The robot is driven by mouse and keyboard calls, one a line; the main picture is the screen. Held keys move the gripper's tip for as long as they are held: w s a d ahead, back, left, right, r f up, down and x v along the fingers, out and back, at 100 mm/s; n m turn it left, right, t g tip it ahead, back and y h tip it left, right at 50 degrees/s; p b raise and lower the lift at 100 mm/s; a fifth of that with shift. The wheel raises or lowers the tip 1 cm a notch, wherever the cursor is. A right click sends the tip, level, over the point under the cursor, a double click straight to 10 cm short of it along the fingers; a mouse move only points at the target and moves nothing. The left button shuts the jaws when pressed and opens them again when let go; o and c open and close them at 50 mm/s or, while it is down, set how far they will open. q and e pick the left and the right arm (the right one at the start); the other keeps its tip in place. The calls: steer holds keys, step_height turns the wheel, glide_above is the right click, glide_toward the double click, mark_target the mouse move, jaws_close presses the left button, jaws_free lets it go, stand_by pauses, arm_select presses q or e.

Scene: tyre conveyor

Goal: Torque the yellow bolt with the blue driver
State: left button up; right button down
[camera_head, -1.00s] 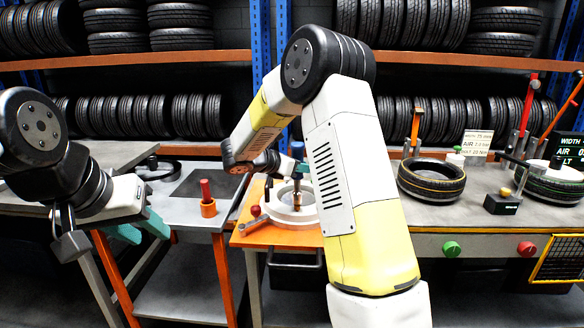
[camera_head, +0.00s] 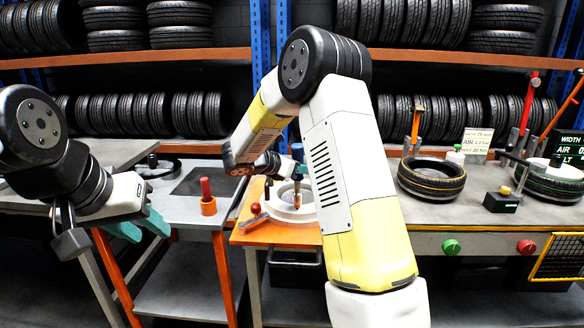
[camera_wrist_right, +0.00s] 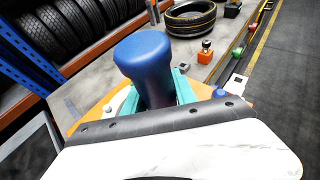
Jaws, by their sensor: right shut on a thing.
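My right gripper (camera_wrist_right: 150,98) is shut on the blue driver (camera_wrist_right: 145,62), whose thick rounded handle stands up between teal fingers in the right wrist view. In the head view my right arm hides most of this gripper; a bit of the blue driver (camera_head: 297,148) shows beside the arm. Below it is a white round hub (camera_head: 288,213) on an orange-topped stand, with a copper-coloured shaft above it. I cannot make out a yellow bolt or whether the driver touches one. My left gripper (camera_head: 139,228) is open and empty, left of the stand.
A red-handled tool stands in an orange cup (camera_head: 208,207) on the grey table left of the stand. A red ball knob (camera_head: 256,208) is at the stand's left edge. A tyre (camera_head: 431,180) lies on the conveyor table at right. Tyre racks fill the back.

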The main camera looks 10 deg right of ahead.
steer(key=shift+f, duration=0.8)
stand_by(1.1)
